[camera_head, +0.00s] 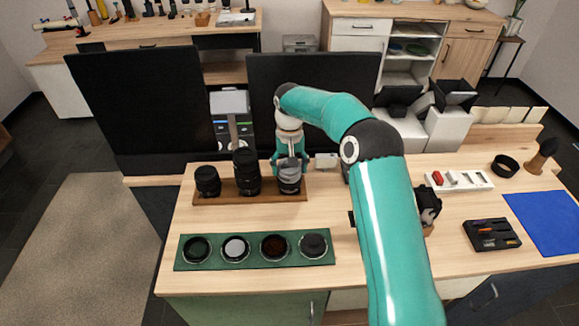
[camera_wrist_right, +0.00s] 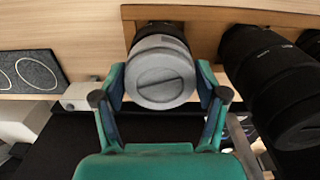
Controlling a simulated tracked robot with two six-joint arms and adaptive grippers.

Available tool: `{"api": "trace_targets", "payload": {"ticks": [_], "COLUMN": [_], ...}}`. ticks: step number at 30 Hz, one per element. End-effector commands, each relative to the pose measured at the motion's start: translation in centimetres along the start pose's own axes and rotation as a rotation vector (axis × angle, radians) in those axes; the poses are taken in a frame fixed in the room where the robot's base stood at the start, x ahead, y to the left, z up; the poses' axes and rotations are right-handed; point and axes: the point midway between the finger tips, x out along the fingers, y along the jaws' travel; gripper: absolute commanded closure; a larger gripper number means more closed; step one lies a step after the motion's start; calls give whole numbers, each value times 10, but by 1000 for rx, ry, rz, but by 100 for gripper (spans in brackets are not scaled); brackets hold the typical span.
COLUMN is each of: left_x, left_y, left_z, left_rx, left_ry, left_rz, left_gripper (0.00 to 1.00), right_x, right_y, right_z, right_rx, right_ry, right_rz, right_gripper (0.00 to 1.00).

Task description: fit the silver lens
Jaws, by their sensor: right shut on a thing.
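The silver lens (camera_head: 289,182) stands upright at the right end of a brown wooden rack (camera_head: 215,199). It has a dark lower part and a grey upper part. My right gripper (camera_head: 289,168) comes down from above and is shut on it, one finger on each side. In the right wrist view the grey slotted cap of the silver lens (camera_wrist_right: 160,76) shows between the fingers. A tall black lens (camera_head: 246,174) and a shorter black lens (camera_head: 207,181) stand on the rack to its left. A dark object (camera_head: 428,205) is partly hidden by my right arm. My left gripper is out of view.
A green mat (camera_head: 254,262) with several round caps lies in front of the rack. To the right are a white tray (camera_head: 459,181), a black tray (camera_head: 491,234), a blue mat (camera_head: 548,222) and a black ring (camera_head: 504,165). Two dark screens stand behind the table.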

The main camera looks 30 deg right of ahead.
Motion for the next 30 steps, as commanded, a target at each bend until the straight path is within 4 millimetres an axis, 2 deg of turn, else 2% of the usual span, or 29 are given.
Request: {"api": "trace_targets", "payload": {"ticks": [1, 6, 16, 20, 21, 25, 30], "left_x": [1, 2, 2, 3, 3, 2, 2], "left_y": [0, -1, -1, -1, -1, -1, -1], "left_z": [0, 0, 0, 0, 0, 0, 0], "left_rx": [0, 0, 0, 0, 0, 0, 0], "left_ry": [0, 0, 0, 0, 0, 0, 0], "left_rz": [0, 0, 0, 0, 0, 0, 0], "left_gripper": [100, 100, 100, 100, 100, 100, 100], "right_x": [6, 6, 6, 6, 6, 5, 3], "right_y": [0, 0, 0, 0, 0, 0, 0], "right_z": [2, 3, 3, 3, 3, 2, 1], "right_rx": [41, 197, 228, 322, 326, 323, 322], "right_ry": [-12, -12, -12, -12, -12, -8, -5], "right_rz": [2, 3, 3, 3, 3, 2, 1], "right_gripper": [67, 67, 67, 67, 23, 1, 0]}}
